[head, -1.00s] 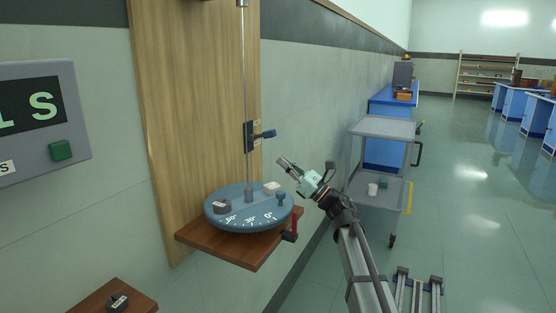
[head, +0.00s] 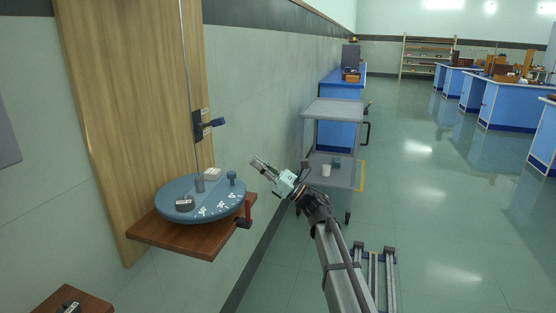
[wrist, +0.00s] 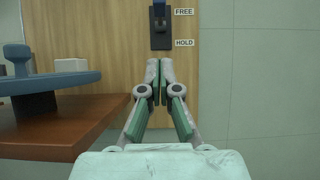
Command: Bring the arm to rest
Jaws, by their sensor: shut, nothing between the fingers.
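My gripper (head: 260,166) is raised on my arm just right of the blue round dial platform (head: 160,207), apart from it. In the wrist view my gripper (wrist: 166,67) has its fingertips together with nothing between them. It points at the wooden wall panel (wrist: 110,40). A black lever unit with FREE and HOLD labels (wrist: 160,27) is on the panel beyond the fingertips. In the head view this unit shows a blue handle (head: 217,122).
The dial platform sits on a brown wall shelf (head: 205,247) with a red handle (head: 248,210) at its edge. A grey cart (head: 350,115) stands further back. Floor rails (head: 375,265) lie right of my arm.

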